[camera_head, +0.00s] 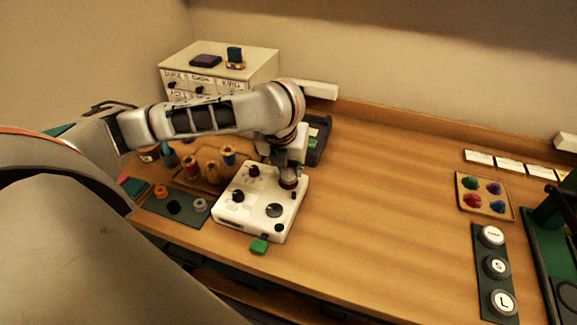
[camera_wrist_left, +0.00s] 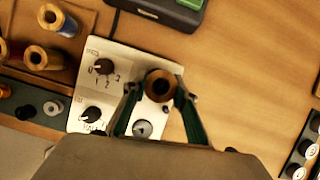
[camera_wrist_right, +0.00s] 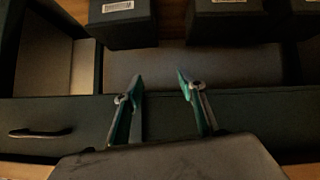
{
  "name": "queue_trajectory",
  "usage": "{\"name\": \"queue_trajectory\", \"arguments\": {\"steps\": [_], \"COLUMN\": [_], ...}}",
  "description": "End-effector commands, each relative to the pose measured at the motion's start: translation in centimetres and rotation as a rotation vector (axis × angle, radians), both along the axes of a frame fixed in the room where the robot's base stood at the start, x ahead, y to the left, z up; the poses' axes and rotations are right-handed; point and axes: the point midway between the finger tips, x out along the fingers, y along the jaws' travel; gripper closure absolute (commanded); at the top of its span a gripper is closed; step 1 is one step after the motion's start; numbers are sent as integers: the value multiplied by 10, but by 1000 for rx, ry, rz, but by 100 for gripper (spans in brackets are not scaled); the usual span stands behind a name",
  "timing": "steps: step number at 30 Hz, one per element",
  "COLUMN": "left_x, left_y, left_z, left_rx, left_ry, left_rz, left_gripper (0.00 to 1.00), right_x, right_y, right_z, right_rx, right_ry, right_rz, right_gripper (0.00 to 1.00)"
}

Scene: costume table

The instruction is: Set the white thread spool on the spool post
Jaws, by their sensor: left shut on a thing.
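My left gripper (camera_head: 288,172) is shut on a spool (camera_wrist_left: 159,86), held upright over the far right part of a white control box (camera_head: 233,217). No spool post can be made out; the spool and fingers cover that part of the box. I cannot tell whether the spool touches the box. My right gripper (camera_wrist_right: 155,92) is open and empty, with its fingers apart above dark furniture.
Several coloured spools (camera_head: 228,154) stand left of the box, beside a green mat (camera_head: 158,204) with small round pieces. The table's middle is clear; a button panel (camera_head: 488,275) is right.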

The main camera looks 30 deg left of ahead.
Motion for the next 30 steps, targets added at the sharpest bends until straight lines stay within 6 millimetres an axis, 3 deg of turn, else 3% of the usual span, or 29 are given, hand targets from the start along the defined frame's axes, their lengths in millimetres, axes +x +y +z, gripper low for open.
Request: {"name": "queue_trajectory", "arguments": {"steps": [30], "left_x": [0], "left_y": [0], "left_z": [-6], "left_rx": [1], "left_ry": [0], "left_rz": [0], "left_gripper": [94], "right_x": [0], "right_y": [0], "right_z": [-1], "right_rx": [1], "right_ry": [-1], "right_rz": [1], "right_gripper": [60]}}
